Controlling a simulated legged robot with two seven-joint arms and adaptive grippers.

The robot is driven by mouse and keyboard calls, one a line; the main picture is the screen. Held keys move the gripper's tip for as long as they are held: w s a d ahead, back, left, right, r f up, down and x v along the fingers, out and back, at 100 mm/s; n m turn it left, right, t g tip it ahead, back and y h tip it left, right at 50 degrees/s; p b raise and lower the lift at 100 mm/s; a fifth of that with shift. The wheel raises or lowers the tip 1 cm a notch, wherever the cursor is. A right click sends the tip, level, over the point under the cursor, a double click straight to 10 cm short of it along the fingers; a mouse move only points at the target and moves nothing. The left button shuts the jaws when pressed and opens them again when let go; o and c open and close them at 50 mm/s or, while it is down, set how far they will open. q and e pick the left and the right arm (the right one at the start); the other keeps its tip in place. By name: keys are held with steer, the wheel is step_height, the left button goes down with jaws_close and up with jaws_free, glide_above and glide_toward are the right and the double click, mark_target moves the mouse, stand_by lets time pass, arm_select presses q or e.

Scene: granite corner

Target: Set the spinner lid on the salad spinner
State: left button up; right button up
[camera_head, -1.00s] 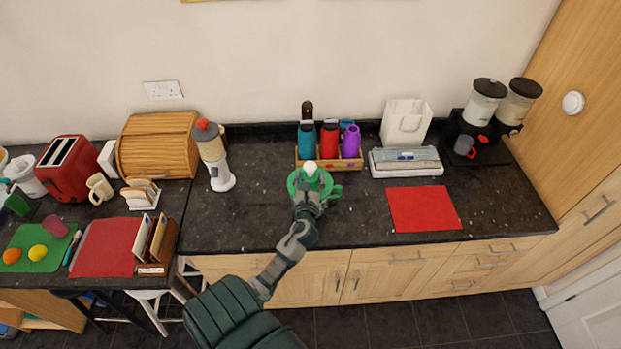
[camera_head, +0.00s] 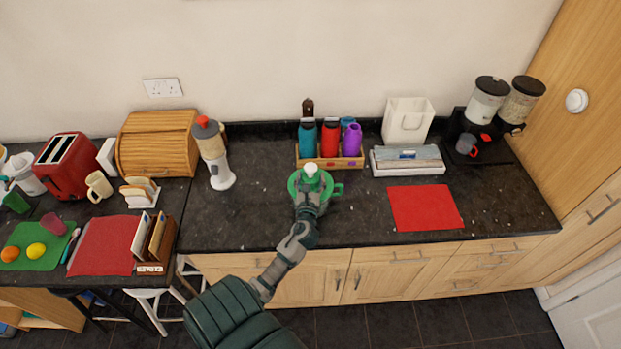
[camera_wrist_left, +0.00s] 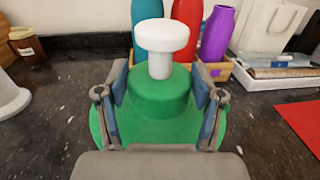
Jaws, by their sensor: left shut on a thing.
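The green spinner lid with a white knob (camera_head: 311,169) is at the middle of the dark counter, in front of the bottle crate. In the left wrist view the lid (camera_wrist_left: 160,98) stands upright, its raised green hub between the two fingers. My left gripper (camera_head: 308,192) is shut on that hub; it also shows in the left wrist view (camera_wrist_left: 160,110). A green handle (camera_head: 338,188) sticks out to the right beside the lid. I cannot tell whether it belongs to the salad spinner underneath; the spinner's body is hidden by the lid and gripper. My right gripper is not in view.
Close behind stands a wooden crate (camera_head: 346,162) of bottles. A white dispenser with a red top (camera_head: 214,155) stands to the left. A red mat (camera_head: 425,207) lies to the right, with a white tray (camera_head: 407,170) behind it. Counter is clear on both sides of the lid.

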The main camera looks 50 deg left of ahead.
arm_select(q)
steer(key=shift+r+p, duration=0.1)
steer(key=shift+p, duration=0.25)
stand_by(0.6)
steer(key=shift+f+b, duration=0.35)
steer(key=shift+f, duration=0.2)
steer(key=o, duration=1)
steer(key=shift+d, duration=0.1)
steer(key=shift+p+v, duration=0.6)
steer(key=shift+v, duration=4.95)
